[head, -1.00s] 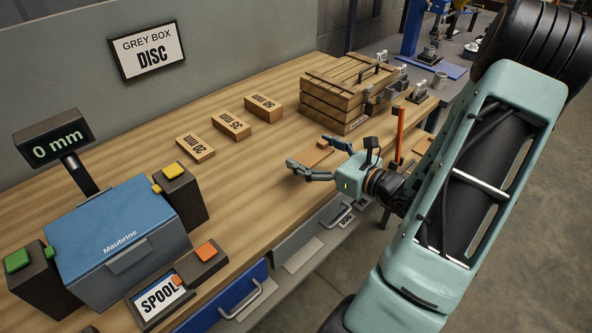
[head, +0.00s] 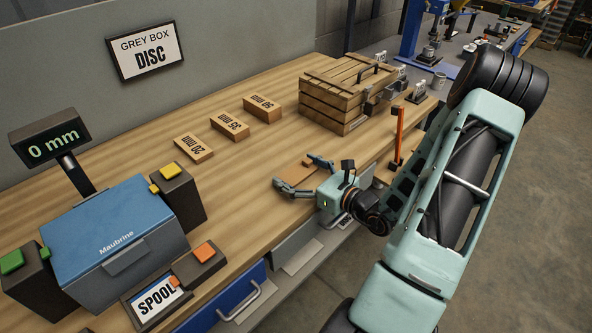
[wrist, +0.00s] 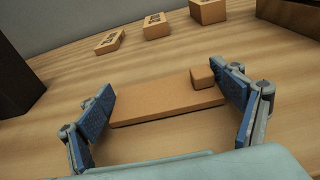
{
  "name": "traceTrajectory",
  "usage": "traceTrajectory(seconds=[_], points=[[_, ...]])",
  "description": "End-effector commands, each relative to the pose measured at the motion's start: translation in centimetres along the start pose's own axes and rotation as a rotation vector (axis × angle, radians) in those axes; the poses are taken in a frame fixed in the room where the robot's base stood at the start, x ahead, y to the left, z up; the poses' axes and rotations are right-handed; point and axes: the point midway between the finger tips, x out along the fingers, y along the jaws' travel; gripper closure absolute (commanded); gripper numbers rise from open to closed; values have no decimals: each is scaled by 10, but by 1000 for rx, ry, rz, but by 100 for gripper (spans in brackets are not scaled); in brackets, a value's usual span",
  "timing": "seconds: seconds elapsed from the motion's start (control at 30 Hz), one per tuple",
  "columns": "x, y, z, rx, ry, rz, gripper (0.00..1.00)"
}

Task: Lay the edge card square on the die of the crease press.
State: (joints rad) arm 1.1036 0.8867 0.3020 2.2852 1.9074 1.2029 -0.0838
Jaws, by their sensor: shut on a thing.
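The edge card is a flat tan card (wrist: 165,100) with a small raised block (wrist: 202,77) at its far right corner in the wrist view. My gripper (wrist: 168,98) is shut on the card, one blue finger pad at its left edge and one at its right edge. In the head view the card (head: 298,173) shows partly between the fingers of my gripper (head: 295,172), low over or on the front of the wooden bench. I cannot tell whether it touches the bench. A blue press (head: 425,30) stands at the back right; I cannot tell whether it is the crease press.
A wooden crate (head: 345,95) stands behind my gripper. An orange upright post (head: 398,135) stands close to my wrist. Several tan labelled blocks (head: 230,126) lie at the back. A blue Maubrine box (head: 115,235) stands at left. Bare bench (head: 235,190) lies between.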

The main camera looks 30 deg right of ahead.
Motion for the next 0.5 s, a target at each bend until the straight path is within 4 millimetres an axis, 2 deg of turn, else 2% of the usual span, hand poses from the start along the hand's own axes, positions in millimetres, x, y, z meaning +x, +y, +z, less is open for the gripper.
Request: traceTrajectory(seconds=[0.13, 0.17, 0.27, 0.5], points=[[1, 0, -5, 0, 0, 0, 30], [1, 0, -4, 0, 0, 0, 13], [0, 0, -3, 0, 0, 0, 2], [0, 0, -3, 0, 0, 0, 0]])
